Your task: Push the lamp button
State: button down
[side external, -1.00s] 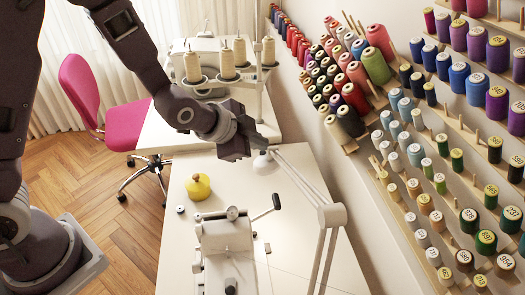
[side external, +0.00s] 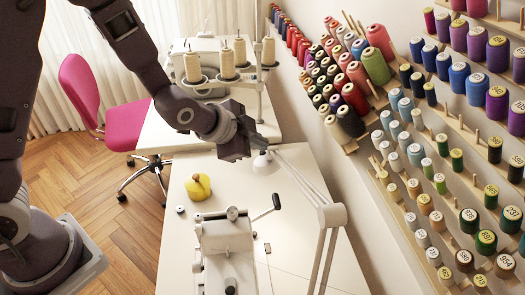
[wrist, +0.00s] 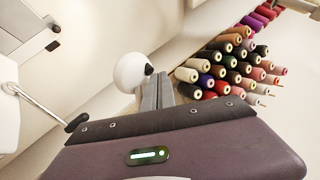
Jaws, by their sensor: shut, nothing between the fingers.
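The white desk lamp has a round head (side external: 265,163) and a thin jointed arm (side external: 303,186) over the white table. In the wrist view its white head (wrist: 130,71) shows with a small black knob, the likely button (wrist: 149,69), on its right side. My gripper (side external: 262,146) is shut and empty, just above and beside the lamp head. In the wrist view the shut fingers (wrist: 160,88) point up toward the black knob and end close to it. I cannot tell whether they touch it. In the side view the fingertips partly cover the lamp head and the button cannot be made out.
Racks of thread spools (side external: 340,85) line the wall at the right. A white sewing machine (side external: 225,240) and a yellow round object (side external: 198,188) stand on the table (side external: 290,265). Another machine with thread cones (side external: 226,60) is behind. A pink chair (side external: 88,95) stands at the left.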

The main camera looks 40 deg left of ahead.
jog(key=shift+f, duration=0.45)
jog(key=shift+r, duration=0.45)
notch_tip(320, 180, up, 5)
jog(key=shift+r, duration=0.5)
